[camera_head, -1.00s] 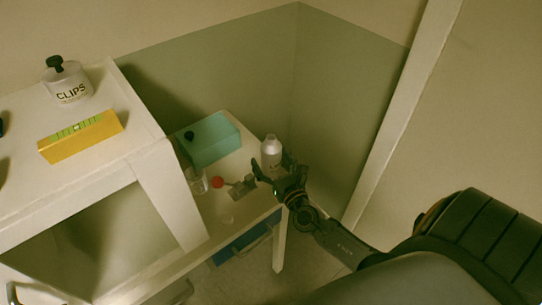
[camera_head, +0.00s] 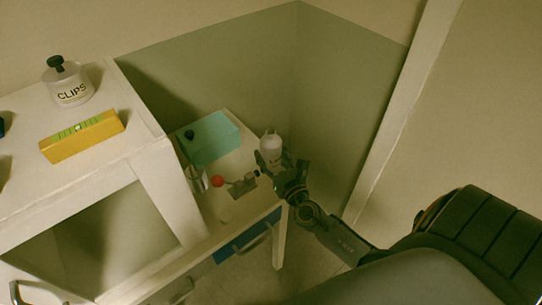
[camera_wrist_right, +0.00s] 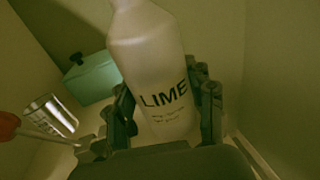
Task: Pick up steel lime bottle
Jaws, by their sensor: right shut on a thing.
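The lime bottle (camera_head: 270,147), pale steel-grey with a narrow top, stands at the right end of the lower white table. In the right wrist view the lime bottle (camera_wrist_right: 160,75) shows its black LIME lettering, and its top is cut off by the frame edge. My right gripper (camera_head: 273,163) reaches it from the front right. In the wrist view the right gripper (camera_wrist_right: 166,98) has one finger on each side of the bottle and is shut on its body. The bottle looks slightly tilted there, but its base is hidden. My left gripper is out of view.
A teal box (camera_head: 211,138) stands behind left of the bottle. A red ball-ended grey tool (camera_head: 237,186) and a clear glass (camera_head: 197,179) are left of the gripper. A raised white shelf (camera_head: 95,160) holds a CLIPS jar (camera_head: 72,89) and a yellow level (camera_head: 82,136). Walls close in behind.

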